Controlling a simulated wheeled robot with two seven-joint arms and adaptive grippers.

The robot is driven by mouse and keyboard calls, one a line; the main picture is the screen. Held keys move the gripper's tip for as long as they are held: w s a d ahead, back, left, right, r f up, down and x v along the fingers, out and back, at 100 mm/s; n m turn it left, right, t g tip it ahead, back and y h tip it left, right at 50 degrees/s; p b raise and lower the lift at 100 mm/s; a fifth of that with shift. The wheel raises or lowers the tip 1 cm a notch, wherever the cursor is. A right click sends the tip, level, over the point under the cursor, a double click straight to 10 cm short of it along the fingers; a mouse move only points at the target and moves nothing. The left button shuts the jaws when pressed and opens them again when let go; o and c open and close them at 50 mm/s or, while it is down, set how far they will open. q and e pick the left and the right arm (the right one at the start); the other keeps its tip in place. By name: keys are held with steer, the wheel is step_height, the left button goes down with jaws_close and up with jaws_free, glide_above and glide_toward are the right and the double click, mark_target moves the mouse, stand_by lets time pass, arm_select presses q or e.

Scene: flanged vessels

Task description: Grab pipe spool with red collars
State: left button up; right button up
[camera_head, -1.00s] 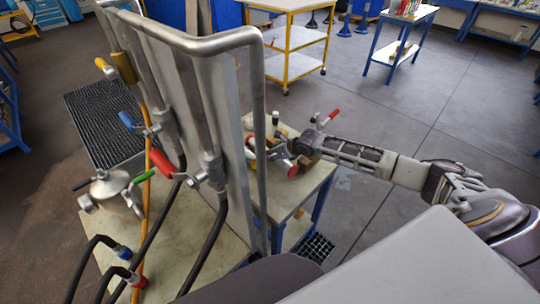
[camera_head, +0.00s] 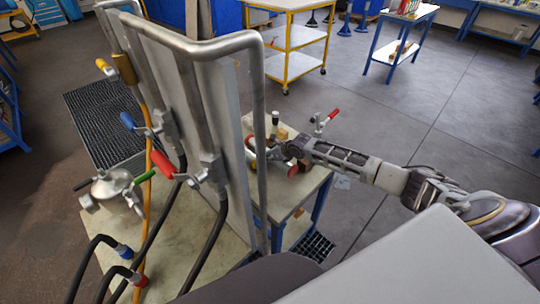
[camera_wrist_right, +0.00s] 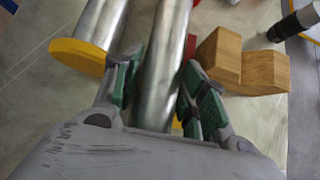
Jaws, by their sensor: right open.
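My right gripper (camera_wrist_right: 160,68) is open in the right wrist view, its green-padded fingers on either side of a bare metal pipe (camera_wrist_right: 165,45). A bit of red (camera_wrist_right: 191,46) shows beside this pipe behind the right finger; I cannot tell whether it is its collar. A second metal pipe (camera_wrist_right: 101,22) with a yellow collar (camera_wrist_right: 78,57) lies just left of the left finger. In the head view my right gripper (camera_head: 297,148) is over the small table, where a red disc (camera_head: 293,171) shows beneath it; the pipes are mostly hidden there. My left gripper is not in view.
Wooden blocks (camera_wrist_right: 240,65) stand close to the right finger, with a black-and-silver cylinder (camera_wrist_right: 292,22) beyond.

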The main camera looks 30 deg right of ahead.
jaws_close()
steer(key=shift+r, duration=0.1)
stand_by(0.3)
steer(key=shift+w+r, duration=0.1)
steer(key=shift+r, duration=0.05)
steer(key=shift+r, duration=0.5)
steer(key=shift+r+b, duration=0.5)
steer(key=shift+r, duration=3.9)
